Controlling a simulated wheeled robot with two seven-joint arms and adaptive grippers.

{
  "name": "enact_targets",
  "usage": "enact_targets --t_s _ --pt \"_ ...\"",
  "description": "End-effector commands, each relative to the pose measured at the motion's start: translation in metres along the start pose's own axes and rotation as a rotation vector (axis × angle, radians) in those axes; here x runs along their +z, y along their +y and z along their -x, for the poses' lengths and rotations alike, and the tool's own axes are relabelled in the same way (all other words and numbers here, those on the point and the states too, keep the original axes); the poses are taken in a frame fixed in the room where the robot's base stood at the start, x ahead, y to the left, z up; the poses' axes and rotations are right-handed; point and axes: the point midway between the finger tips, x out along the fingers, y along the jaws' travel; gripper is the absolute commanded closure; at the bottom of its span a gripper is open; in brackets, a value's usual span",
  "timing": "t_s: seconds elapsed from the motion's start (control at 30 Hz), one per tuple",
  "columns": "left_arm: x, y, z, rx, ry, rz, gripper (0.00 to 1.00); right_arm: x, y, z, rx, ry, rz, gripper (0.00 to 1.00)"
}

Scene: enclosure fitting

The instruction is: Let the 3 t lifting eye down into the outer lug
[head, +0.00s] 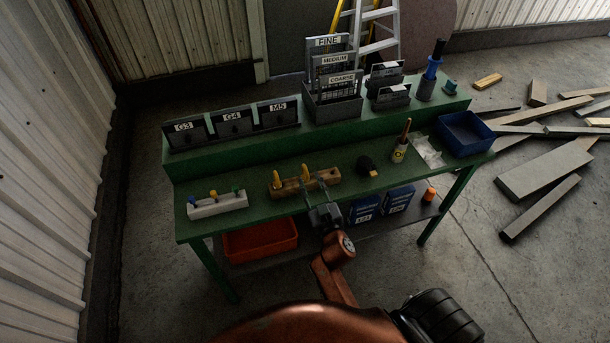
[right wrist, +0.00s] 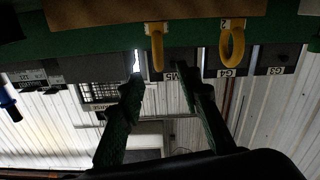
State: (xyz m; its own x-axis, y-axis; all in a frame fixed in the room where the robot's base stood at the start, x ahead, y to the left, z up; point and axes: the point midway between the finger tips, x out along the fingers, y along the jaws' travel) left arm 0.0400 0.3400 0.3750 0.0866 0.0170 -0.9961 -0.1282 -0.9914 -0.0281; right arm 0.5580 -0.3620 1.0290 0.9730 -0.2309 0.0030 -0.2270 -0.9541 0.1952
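Two yellow lifting eyes stand in a wooden block on the green bench. The left one (head: 277,181) carries a 2 label in the right wrist view (right wrist: 231,46). The right one (head: 304,173) shows nearly edge-on in the right wrist view (right wrist: 156,46), with no readable label. The wooden block (head: 291,188) spans the top of the upside-down right wrist view (right wrist: 120,12). My right gripper (head: 313,182) is open and empty at the front of the block, the right eye just beyond its fingertips (right wrist: 163,78). I cannot make out the outer lug. My left gripper is not in view.
A white block (head: 218,205) with coloured knobs stands left on the bench. The raised back shelf (head: 238,145) carries labelled boxes. An orange bin (head: 260,241) sits below.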

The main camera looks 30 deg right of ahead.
Motion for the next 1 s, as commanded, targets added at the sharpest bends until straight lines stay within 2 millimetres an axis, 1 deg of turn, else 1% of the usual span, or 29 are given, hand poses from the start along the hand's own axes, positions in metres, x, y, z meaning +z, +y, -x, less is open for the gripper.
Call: enact_targets --t_s 0.03,0.23,0.4,0.5,0.6,0.8,1.0 --pt "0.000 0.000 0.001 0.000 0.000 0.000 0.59 -0.001 0.000 -0.007 0.000 0.001 0.001 0.68" --pt "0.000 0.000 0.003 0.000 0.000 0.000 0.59 -0.001 0.000 -0.028 0.001 0.000 0.000 0.68" --pt "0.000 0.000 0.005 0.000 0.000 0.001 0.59 -0.001 -0.001 -0.054 0.001 -0.001 0.001 0.68" --pt "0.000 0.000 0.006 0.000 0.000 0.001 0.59 0.000 -0.001 -0.063 0.001 -0.002 0.000 0.68" --pt "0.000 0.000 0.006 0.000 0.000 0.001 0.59 0.001 -0.001 -0.067 0.002 -0.003 0.000 0.68" --pt "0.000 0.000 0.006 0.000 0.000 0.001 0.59 0.001 -0.001 -0.067 0.002 -0.003 0.000 0.69" --pt "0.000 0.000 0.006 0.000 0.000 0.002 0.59 0.001 -0.001 -0.067 0.002 -0.004 0.000 0.83"
